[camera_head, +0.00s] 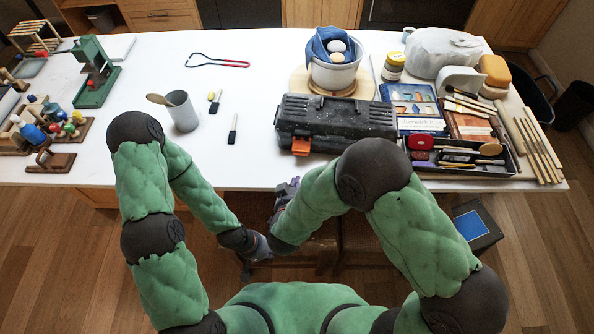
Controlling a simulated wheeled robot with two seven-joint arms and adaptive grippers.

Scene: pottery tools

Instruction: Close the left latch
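A dark grey toolbox (338,118) with its lid down sits on the white table, right of the middle. Its orange left latch (301,146) shows at the lower left of the front face and seems to stick out from it. The right part of the front face is hidden behind my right arm, and no second latch shows. My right gripper (283,192) is at the table's front edge, below and left of the latch, and apart from it. My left gripper (257,247) is lower, in front of the table. Both grippers are small and partly hidden, so their fingers cannot be made out.
A black tray of tools (462,157) and books (412,105) lie right of the toolbox. A white pot with blue cloth (336,73) stands behind it. A grey cup (181,111) and a small brush (233,128) are to its left. The table between brush and toolbox is clear.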

